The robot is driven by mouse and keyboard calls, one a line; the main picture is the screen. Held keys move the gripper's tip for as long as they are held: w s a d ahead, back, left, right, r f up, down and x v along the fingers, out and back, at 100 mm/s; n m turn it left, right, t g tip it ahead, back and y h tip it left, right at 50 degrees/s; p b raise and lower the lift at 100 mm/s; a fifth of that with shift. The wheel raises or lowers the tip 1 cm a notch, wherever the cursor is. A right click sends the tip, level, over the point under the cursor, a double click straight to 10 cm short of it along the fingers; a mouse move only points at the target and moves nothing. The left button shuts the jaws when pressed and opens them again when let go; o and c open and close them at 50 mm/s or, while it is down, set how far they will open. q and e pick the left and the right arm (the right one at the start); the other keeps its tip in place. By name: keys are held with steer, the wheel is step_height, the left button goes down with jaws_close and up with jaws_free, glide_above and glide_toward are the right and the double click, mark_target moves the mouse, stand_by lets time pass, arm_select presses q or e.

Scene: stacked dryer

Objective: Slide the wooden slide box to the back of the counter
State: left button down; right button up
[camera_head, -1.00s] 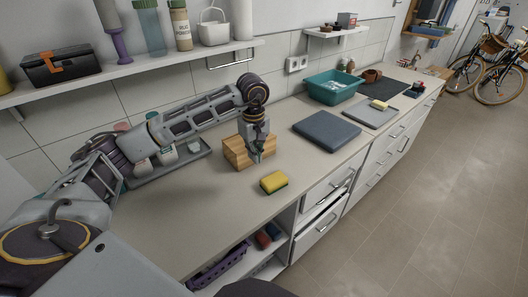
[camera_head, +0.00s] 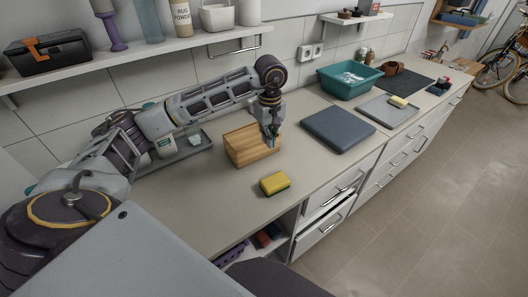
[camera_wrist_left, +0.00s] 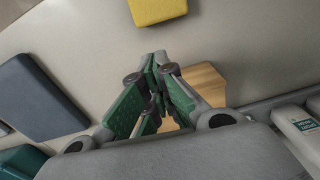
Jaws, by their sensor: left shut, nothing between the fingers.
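The wooden slide box (camera_head: 248,147) sits on the counter (camera_head: 215,195), a short way out from the tiled wall. My left gripper (camera_head: 272,141) is shut and empty, pointing down at the right end of the box's front side. In the left wrist view the closed fingers (camera_wrist_left: 155,95) overlap part of the box (camera_wrist_left: 205,82); I cannot tell whether they touch it. My right gripper is not in view.
A yellow sponge (camera_head: 275,183) lies in front of the box. A dark blue slab (camera_head: 338,129) and a teal basin (camera_head: 348,81) are to the right. A grey tray (camera_head: 184,150) with bottles is to the left. A shelf (camera_head: 150,55) hangs above.

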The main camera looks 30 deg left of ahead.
mark_target(252, 142)
arm_select(q)
steer(key=shift+f, duration=0.1)
step_height(252, 142, down, 10)
steer(key=shift+r+p, duration=0.1)
steer(key=shift+p, duration=0.75)
steer(key=shift+w+a+r+p, duration=0.1)
steer(key=shift+w+a+p, duration=0.35)
steer(key=shift+a, duration=0.5)
steer(key=shift+w+a, duration=0.45)
steer(key=shift+a, duration=0.4)
steer(key=shift+a, duration=0.1)
